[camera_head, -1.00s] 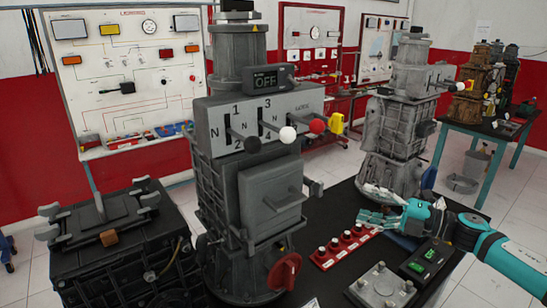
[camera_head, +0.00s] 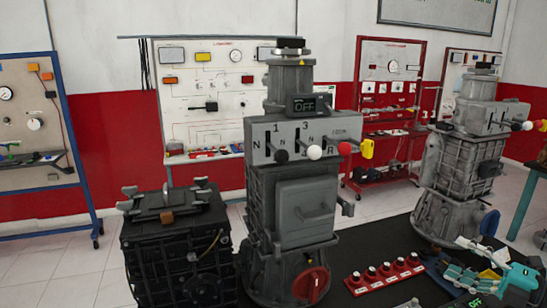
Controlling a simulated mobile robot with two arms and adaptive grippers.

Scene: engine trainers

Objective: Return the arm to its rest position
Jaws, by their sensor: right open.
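My right gripper (camera_head: 455,258) is at the lower right of the head view, with its teal arm cut off by the picture edge. Its pale fingers point left and are spread, with nothing visible between them. It is over the black table top, to the right of the red block with several black knobs (camera_head: 385,273) and in front of the right grey engine trainer (camera_head: 436,205). My left gripper is not in view.
The large grey trainer (camera_head: 290,190) with several coloured lever knobs and an OFF display stands mid-picture. A black box unit (camera_head: 172,250) is to its left. A small green-lit display (camera_head: 476,303) lies below my right gripper. Wall panels stand behind.

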